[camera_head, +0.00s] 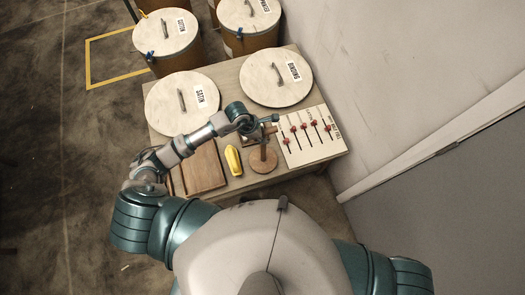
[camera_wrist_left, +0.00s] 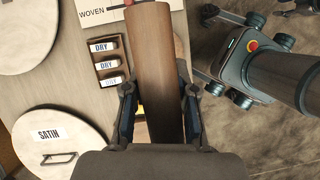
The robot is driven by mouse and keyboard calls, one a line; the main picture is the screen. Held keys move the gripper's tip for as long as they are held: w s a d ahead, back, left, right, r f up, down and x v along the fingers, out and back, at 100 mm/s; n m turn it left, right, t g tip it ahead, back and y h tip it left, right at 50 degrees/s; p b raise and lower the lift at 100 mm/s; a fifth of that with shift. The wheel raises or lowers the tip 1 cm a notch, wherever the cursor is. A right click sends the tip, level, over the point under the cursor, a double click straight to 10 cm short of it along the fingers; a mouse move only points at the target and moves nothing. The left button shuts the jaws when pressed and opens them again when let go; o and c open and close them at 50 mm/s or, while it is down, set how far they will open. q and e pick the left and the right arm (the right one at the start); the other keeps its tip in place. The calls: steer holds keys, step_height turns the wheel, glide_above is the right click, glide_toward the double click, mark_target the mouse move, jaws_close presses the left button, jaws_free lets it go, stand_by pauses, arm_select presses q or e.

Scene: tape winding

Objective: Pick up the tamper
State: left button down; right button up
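A brown wooden piece that looks like the tamper stands on the table, its round base (camera_head: 263,161) and short post showing in the head view. My left gripper (camera_head: 266,124) is at the upper part of the post. In the left wrist view the brown wooden shaft (camera_wrist_left: 155,60) lies between the two fingers of my left gripper (camera_wrist_left: 160,110). The fingers are spread to either side of it, with a pale gap by the left finger; I see no clear grip. The shaft's near end is hidden behind the gripper body. My right gripper is out of view.
A yellow object (camera_head: 233,160) and a flat wooden board (camera_head: 205,168) lie left of the round base. A white panel with red sliders (camera_head: 308,136) is on the right. Round lids marked SATIN (camera_head: 181,103) and BINDING (camera_head: 276,76) are behind. A wall (camera_head: 400,80) borders the right.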

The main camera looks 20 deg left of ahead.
mark_target(269, 131)
arm_select(q)
steer(key=shift+w+d+r, duration=0.1)
steer(key=shift+d+r, duration=0.25)
step_height(269, 131, up, 8)
steer(key=shift+a+r, duration=0.15)
steer(key=shift+r, duration=0.6)
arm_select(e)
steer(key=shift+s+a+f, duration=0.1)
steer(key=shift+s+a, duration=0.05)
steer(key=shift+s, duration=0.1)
